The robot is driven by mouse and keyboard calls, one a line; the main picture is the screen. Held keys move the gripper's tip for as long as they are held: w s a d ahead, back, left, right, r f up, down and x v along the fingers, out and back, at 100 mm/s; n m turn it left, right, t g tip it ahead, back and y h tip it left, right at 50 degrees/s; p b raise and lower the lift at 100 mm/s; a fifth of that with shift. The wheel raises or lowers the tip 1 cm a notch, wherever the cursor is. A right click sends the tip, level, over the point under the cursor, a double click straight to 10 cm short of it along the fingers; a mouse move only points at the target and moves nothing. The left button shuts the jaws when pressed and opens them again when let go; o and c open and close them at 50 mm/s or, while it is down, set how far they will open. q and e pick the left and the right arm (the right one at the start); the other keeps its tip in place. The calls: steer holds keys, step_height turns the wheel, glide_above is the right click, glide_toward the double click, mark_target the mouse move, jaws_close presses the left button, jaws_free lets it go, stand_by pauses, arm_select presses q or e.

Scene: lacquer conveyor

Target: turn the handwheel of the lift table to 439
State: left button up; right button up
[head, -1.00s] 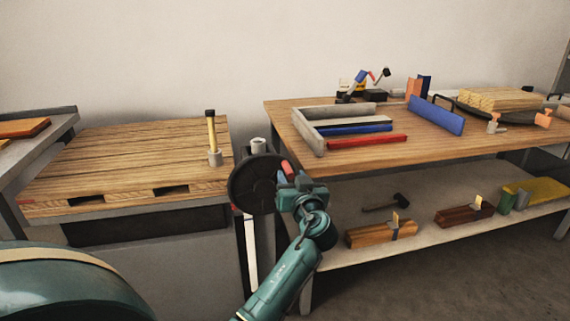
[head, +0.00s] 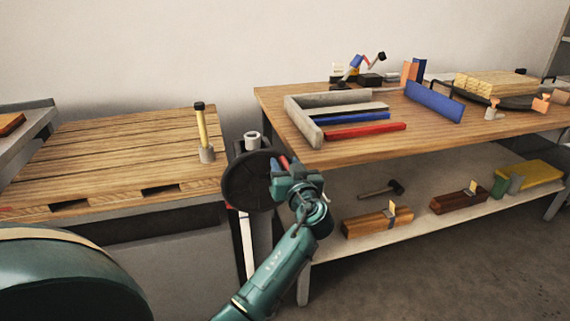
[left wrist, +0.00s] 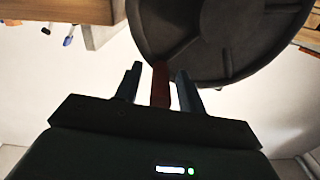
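The handwheel (head: 246,184) is a dark round disc on the grey post at the right side of the lift table (head: 160,238). A red handle stands out from its rim; it also shows in the left wrist view (left wrist: 160,84). My left gripper (head: 284,170) is at the wheel's right side. In the left wrist view its two fingers (left wrist: 160,82) stand on either side of the red handle, with a visible gap on each side. A white strip (head: 246,245) runs down the post; no number is readable. My right gripper is not in view.
A wooden pallet (head: 110,150) lies on the lift table, with a yellow-handled mallet (head: 203,135) standing on it. A workbench (head: 390,150) with bars and tools is close to the right of the wheel. Its lower shelf (head: 400,222) holds planes and a hammer.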

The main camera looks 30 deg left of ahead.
arm_select(q)
jaws_close()
stand_by(0.4)
